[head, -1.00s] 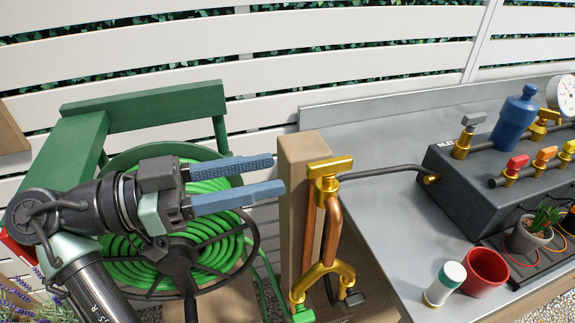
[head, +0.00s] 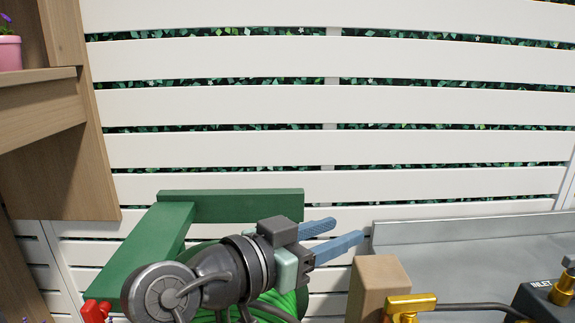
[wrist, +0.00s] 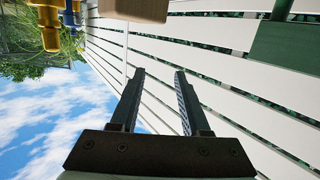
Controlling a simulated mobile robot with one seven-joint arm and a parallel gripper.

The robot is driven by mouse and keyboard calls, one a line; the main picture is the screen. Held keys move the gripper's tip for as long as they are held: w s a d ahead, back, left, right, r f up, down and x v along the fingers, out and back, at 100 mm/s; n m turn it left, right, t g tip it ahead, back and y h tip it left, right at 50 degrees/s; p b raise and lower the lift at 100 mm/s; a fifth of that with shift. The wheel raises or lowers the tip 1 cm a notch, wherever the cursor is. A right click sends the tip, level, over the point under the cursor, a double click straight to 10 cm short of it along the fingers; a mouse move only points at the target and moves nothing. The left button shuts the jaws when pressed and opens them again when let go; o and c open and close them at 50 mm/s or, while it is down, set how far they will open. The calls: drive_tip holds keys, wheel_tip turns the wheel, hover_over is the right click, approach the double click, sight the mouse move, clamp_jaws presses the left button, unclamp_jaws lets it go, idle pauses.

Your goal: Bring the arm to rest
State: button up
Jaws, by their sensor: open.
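My gripper (head: 340,236) is in the lower middle of the head view, in front of the white slatted fence (head: 230,108). Its two blue-grey fingers point right and stand apart with nothing between them. In the wrist view my gripper (wrist: 158,75) also shows open and empty, with the fence and sky behind it. My arm reaches in from the bottom of the head view, in front of the green hose reel frame (head: 160,235).
A wooden post (head: 378,280) with a brass tap (head: 408,305) stands just right of my gripper. A grey metal bench (head: 460,228) lies beyond. Green hose (head: 285,303) is below my arm. A wooden shelf (head: 40,130) with a pink pot (head: 9,53) is at left.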

drive_tip(key=a+r+n+t+y, duration=0.3)
drive_tip(key=r+n+t+y, duration=0.25)
drive_tip(key=r+t, duration=0.5)
drive_tip(key=s+a+r+n+t+y+p, duration=0.3)
drive_tip(key=s+r+t+y, duration=0.4)
drive_tip(key=s+r, duration=0.9)
wheel_tip(320, 180, up, 20)
drive_tip(key=w+n+p, duration=0.1)
drive_tip(key=w+p, duration=0.1)
drive_tip(key=p, duration=1.6)
drive_tip(key=shift+a+r, duration=0.15)
drive_tip(key=shift+a, duration=0.05)
drive_tip(key=shift+g, duration=0.25)
